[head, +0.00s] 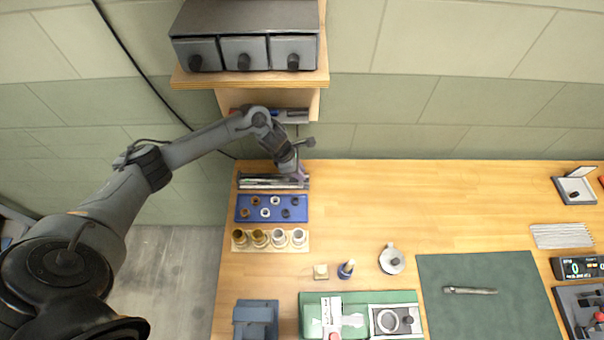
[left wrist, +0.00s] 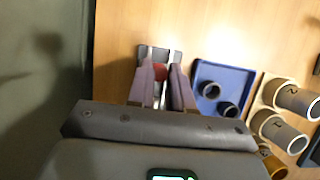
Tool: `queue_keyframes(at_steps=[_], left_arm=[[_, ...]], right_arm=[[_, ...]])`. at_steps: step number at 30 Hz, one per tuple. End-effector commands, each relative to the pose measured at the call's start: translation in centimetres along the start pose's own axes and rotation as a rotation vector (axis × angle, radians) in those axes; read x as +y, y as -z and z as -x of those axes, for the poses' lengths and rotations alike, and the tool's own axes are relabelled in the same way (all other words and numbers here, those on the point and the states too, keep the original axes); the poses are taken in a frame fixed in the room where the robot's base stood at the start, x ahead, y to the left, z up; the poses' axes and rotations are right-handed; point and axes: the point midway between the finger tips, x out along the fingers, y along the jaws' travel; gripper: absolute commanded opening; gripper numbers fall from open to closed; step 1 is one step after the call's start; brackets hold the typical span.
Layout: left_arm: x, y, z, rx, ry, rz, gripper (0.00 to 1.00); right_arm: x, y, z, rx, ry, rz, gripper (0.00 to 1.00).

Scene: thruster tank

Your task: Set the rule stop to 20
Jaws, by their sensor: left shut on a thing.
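The rule (head: 262,183), a long narrow metal strip on a dark base, lies at the back left of the bench. My left gripper (head: 299,173) reaches down to its right end. In the left wrist view my left gripper (left wrist: 162,84) is shut on a small red-topped part, which looks like the rule stop (left wrist: 160,72), between its two fingers. The end of the rule's dark base (left wrist: 152,53) shows beyond the fingers. The scale marks and the stop's reading are too small or hidden to tell. My right gripper is in neither view.
A blue tray (head: 241,214) with small rings sits just in front of the rule. A pale rack (head: 270,248) with several cylinders stands in front of that. A wooden shelf (head: 325,75) with grey drawers hangs above. The bench right of the rule is clear.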

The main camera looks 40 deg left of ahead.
Motion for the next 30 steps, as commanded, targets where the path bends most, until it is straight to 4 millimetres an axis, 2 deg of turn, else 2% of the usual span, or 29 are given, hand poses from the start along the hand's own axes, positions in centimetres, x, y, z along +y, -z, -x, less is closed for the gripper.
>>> queue_keyframes(at_steps=[5, 6, 11, 22, 26, 30], left_arm=[[0.0, 0.0, 0.0, 0.001, 0.001, 0.002, 0.0], [0.0, 0.0, 0.0, 0.001, 0.001, 0.002, 0.23], [0.0, 0.0, 0.0, 0.001, 0.001, 0.001, 0.46], [0.0, 0.0, 0.4, 0.0, 0.0, 0.0, 0.46], [0.1, 0.0, 1.6, -0.001, -0.001, -0.001, 0.46], [0.1, 0.1, 3.8, 0.0, -0.004, -0.001, 0.46]], right_arm=[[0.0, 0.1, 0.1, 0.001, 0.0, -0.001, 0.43], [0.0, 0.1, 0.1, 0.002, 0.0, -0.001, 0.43], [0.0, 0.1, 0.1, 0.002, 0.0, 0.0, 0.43], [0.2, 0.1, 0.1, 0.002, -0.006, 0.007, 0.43], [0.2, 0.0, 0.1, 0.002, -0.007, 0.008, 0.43], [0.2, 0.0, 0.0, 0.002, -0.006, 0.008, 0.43]])
